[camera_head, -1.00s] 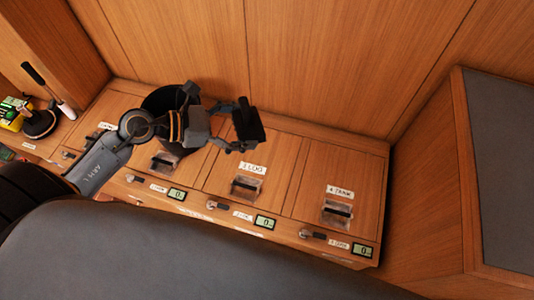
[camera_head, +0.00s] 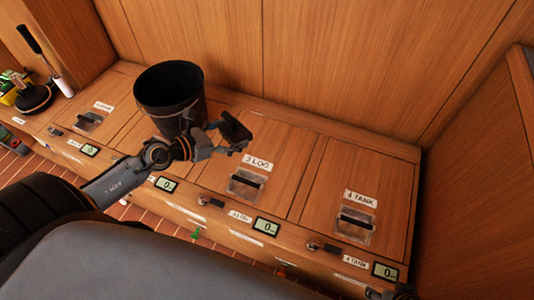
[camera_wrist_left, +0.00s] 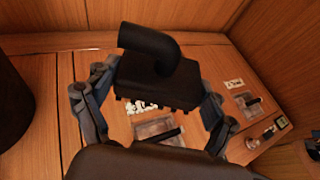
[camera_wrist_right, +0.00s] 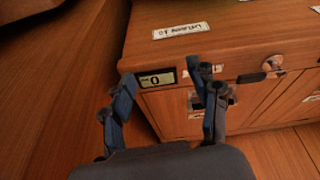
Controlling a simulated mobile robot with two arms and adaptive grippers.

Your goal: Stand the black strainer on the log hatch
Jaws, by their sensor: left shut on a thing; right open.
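The black strainer (camera_head: 234,127), a block with a bent pipe on top, is in my left gripper (camera_head: 226,141). In the left wrist view the strainer (camera_wrist_left: 155,82) is upright between the two fingers, with small teeth along its lower edge. The log hatch (camera_head: 285,150), a wooden lid labelled "3 LOG" with a recessed handle, lies under and beside it. Whether the strainer touches the hatch I cannot tell. My right gripper (camera_wrist_right: 161,77) is open and empty, in front of the locker's face by a small display.
A black bucket (camera_head: 168,88) stands left of the strainer, close to my left gripper. The tank hatch (camera_head: 370,180) to the right is clear. Wooden walls rise behind and to the right. A black-based tool (camera_head: 37,99) stands at the far left.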

